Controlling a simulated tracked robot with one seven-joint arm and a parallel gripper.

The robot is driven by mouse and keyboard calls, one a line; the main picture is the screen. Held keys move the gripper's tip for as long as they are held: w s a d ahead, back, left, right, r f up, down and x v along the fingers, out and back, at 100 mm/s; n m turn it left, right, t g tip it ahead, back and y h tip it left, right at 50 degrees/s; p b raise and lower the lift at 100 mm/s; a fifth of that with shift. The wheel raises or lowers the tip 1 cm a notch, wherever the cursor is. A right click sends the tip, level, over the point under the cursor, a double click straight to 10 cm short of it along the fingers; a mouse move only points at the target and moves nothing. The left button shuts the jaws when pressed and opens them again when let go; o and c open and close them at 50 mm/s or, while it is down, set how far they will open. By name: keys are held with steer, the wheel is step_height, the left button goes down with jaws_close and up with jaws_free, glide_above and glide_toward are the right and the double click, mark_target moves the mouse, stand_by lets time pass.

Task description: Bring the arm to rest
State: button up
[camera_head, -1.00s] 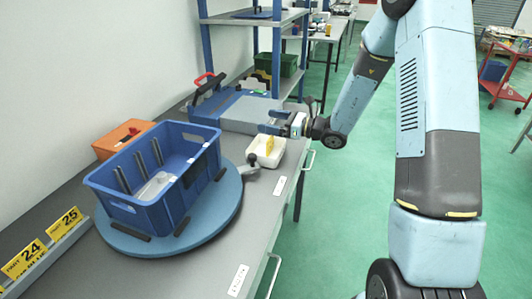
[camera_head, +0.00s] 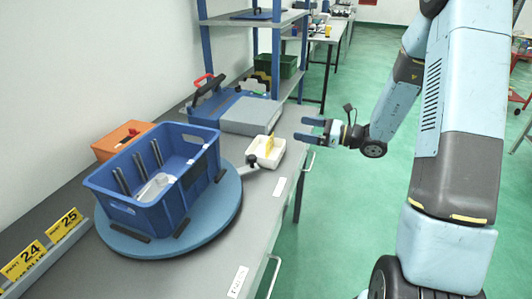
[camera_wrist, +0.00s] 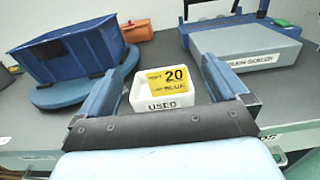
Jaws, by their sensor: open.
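My gripper (camera_head: 309,130) is open and empty, held out over the front edge of the bench, to the right of a small white tray. Its two blue fingers (camera_wrist: 160,92) also show in the wrist view, spread apart with the tray beyond them. My arm reaches in from the right of the head view, bent at the elbow.
The grey bench (camera_head: 262,206) bears a blue crate (camera_head: 150,212) on a round blue turntable (camera_head: 226,205), the white tray (camera_head: 277,160) with a yellow card (camera_wrist: 167,78), an orange box (camera_head: 108,146) and a grey case (camera_head: 250,115).

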steer(key=s+a+r+n+g+h, duration=0.1)
steer(key=s+r+n+g+h, duration=0.25)
steer(key=s+r+n, duration=0.35)
steer(key=s+a+r+n+g+h, duration=0.25)
steer(key=s+n+g, duration=0.2)
steer(key=s, duration=0.55)
steer(key=s+d+r+n+t+h, duration=0.7)
steer(key=s+d+n+h, duration=0.3)
steer(key=s+d, duration=0.3)
steer(key=shift+r+h, duration=0.5)
steer(key=shift+r, duration=0.3)
steer(key=shift+n, duration=0.25)
steer(key=shift+c, duration=0.2)
